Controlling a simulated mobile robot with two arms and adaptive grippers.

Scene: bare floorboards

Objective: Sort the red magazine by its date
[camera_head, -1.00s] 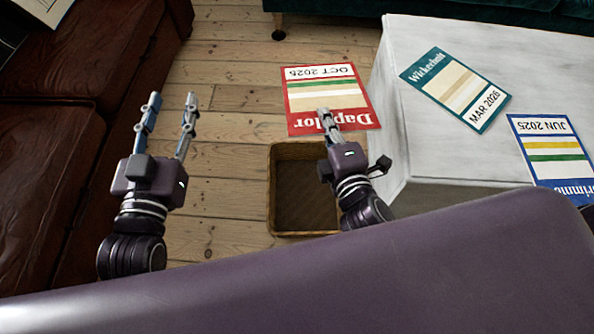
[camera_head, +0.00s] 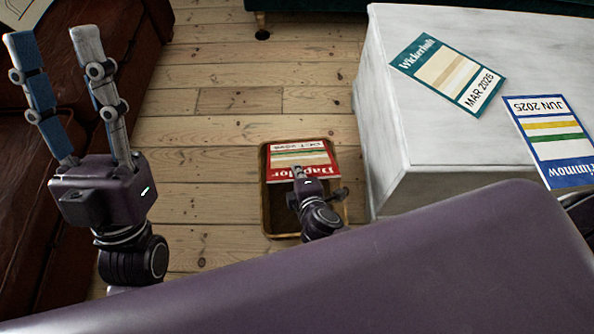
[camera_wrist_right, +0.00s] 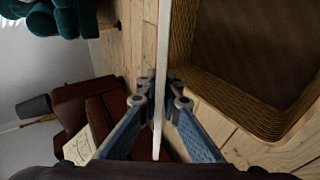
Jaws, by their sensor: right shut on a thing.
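The red magazine (camera_head: 302,158), dated OCT 2025, appears upside down over the basket in the head view. My right gripper (camera_head: 299,174) is shut on its near edge. In the right wrist view the magazine (camera_wrist_right: 162,70) shows edge-on as a thin pale strip between the fingers, beside the basket's opening. The woven basket (camera_head: 265,205) stands on the floor; the magazine and gripper hide much of its inside. I cannot tell whether the magazine touches it. My left gripper (camera_head: 53,38) is raised at the left, open and empty, with its fingers apart.
A white table (camera_head: 450,150) at the right bears a green magazine (camera_head: 447,75) dated MAR 2026 and a blue magazine (camera_head: 553,138) dated JUN 2025. A brown leather sofa (camera_head: 60,225) is at the left. The floorboards between are clear.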

